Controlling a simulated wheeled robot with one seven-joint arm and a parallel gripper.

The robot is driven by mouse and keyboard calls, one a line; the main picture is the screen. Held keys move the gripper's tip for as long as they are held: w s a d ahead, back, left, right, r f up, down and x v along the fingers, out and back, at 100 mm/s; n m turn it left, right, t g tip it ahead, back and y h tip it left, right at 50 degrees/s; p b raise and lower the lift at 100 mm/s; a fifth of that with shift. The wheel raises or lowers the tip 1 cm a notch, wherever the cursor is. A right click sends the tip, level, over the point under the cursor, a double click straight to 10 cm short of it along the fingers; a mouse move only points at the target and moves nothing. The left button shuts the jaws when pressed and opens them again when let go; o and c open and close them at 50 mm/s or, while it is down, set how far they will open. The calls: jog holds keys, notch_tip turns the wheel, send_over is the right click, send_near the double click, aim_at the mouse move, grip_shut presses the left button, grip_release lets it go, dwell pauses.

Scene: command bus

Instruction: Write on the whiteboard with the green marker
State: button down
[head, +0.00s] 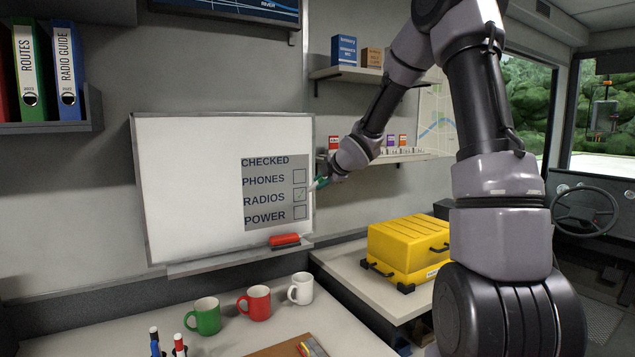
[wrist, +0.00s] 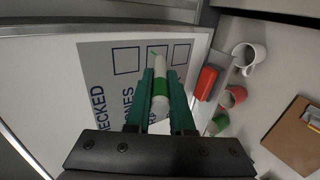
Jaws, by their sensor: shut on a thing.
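The whiteboard (head: 195,190) hangs on the wall, with a grey panel (head: 262,187) listing CHECKED, PHONES, RADIOS and POWER beside three square boxes. A faint green stroke shows in the RADIOS box (head: 299,195). My gripper (head: 319,183) is at the board's right edge, level with the boxes. In the wrist view its teal fingers (wrist: 160,84) are shut on the green marker (wrist: 160,92), which is white with a green band. The marker points at the middle box (wrist: 157,53), where a short green line shows by its tip. Whether the tip touches the board is unclear.
A red eraser (head: 284,239) lies on the board's tray. Green (head: 206,318), red (head: 258,303) and white (head: 302,289) mugs stand on the counter below, near blue (head: 155,341) and red (head: 179,346) markers and a clipboard (head: 283,349). A yellow case (head: 405,245) sits right.

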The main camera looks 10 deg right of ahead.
jog(key=s, duration=0.1)
jog(key=s+d, duration=0.1)
jog(key=s, duration=0.1)
dwell(0.4)
jog(key=shift+f, duration=0.1)
